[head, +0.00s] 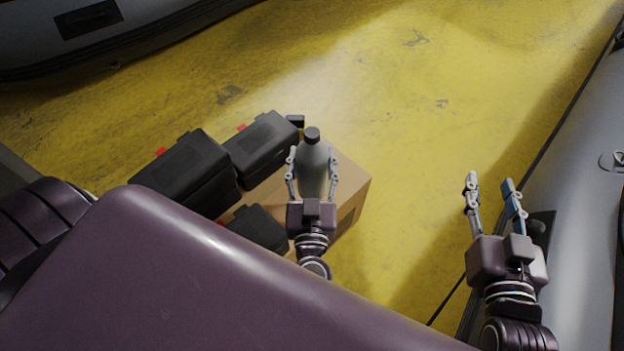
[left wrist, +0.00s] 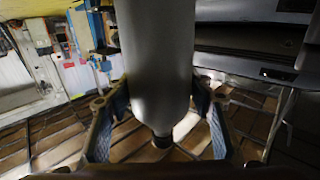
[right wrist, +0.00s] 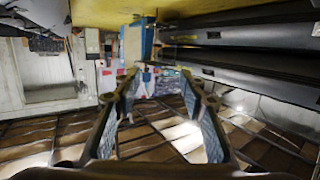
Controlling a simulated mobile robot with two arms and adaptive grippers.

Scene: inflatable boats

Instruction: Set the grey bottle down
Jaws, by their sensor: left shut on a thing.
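The grey bottle (head: 313,165) with a dark cap is upright between the fingers of my left gripper (head: 313,160), which is shut on it. The bottle also fills the middle of the left wrist view (left wrist: 155,60), with its dark cap low in that picture. In the head view the bottle is in front of the cardboard box (head: 353,185); its base is hidden by my gripper, so I cannot tell whether it touches the box. My right gripper (head: 490,183) is open and empty, to the right over the yellow floor.
Black cases with red latches (head: 188,170) (head: 262,145) stand left of the bottle, and another black case (head: 258,228) is nearer. A grey inflatable boat tube (head: 585,190) runs along the right. The yellow floor (head: 420,120) beyond and right of the box is clear.

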